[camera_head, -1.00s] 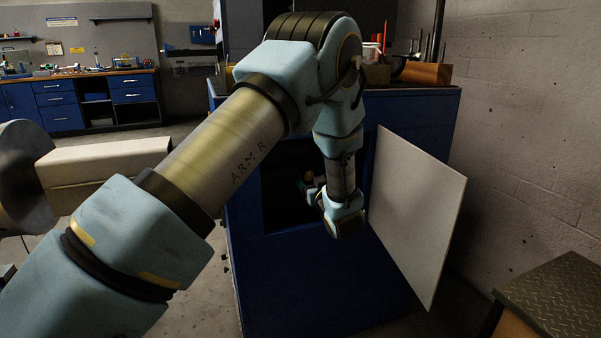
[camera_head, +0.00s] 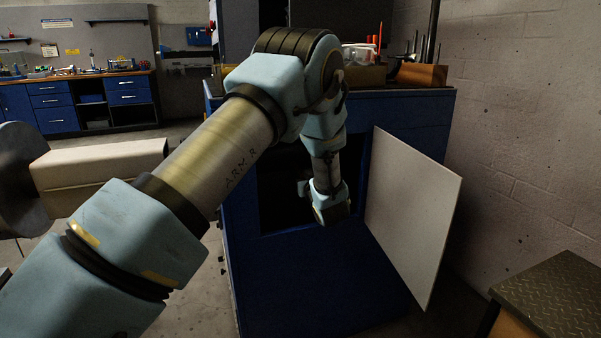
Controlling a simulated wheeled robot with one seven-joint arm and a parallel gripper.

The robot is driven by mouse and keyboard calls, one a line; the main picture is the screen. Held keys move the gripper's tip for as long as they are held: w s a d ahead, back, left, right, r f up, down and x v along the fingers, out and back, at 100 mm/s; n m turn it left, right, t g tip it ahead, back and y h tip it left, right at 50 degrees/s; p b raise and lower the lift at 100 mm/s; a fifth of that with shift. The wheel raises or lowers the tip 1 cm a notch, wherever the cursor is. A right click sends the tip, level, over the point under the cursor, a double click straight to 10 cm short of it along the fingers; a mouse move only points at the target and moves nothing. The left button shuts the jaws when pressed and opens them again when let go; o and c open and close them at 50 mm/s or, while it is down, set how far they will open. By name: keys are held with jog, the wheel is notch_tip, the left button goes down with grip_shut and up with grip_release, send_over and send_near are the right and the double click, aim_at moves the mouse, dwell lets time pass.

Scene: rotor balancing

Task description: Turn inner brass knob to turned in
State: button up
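The inner brass knob is not clearly visible; my arm covers much of the dark opening (camera_head: 275,205) in the front of the blue cabinet (camera_head: 310,280). My arm reaches across to this opening, and its wrist hangs down in front of it. My gripper's fingers are hidden behind the wrist, so I cannot tell whether they are open, shut or touching anything. A pale panel (camera_head: 415,215) stands swung out at the right side of the opening.
A wooden block with upright tools (camera_head: 422,75) and a white container (camera_head: 358,54) sit on the cabinet top. A bench with a tread-plate top (camera_head: 555,295) stands at lower right, by the block wall (camera_head: 525,130). A blue workbench (camera_head: 80,100) is far left.

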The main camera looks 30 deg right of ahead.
grip_shut()
jog(key=shift+f+n+b, duration=0.1)
jog(key=shift+n+b, duration=0.3)
jog(key=shift+b, duration=0.1)
jog(key=n+b, duration=0.3)
jog(key=b, duration=0.1)
jog(key=shift+f+n, duration=0.15)
jog(key=shift+n, duration=0.25)
jog(key=n+b, duration=0.4)
jog(key=b, duration=0.1)
jog(key=shift+a+n, duration=0.1)
jog(key=shift+n, duration=0.2)
jog(key=n+b, duration=0.6)
jog(key=b, duration=0.1)
jog(key=shift+f+n+y+b, duration=0.1)
jog(key=shift+n+y+b, duration=0.2)
jog(key=shift+b, duration=0.05)
jog(key=n+b, duration=0.3)
jog(key=shift+b, duration=0.4)
jog(key=shift+r+n, duration=0.25)
jog(key=shift+n, duration=0.15)
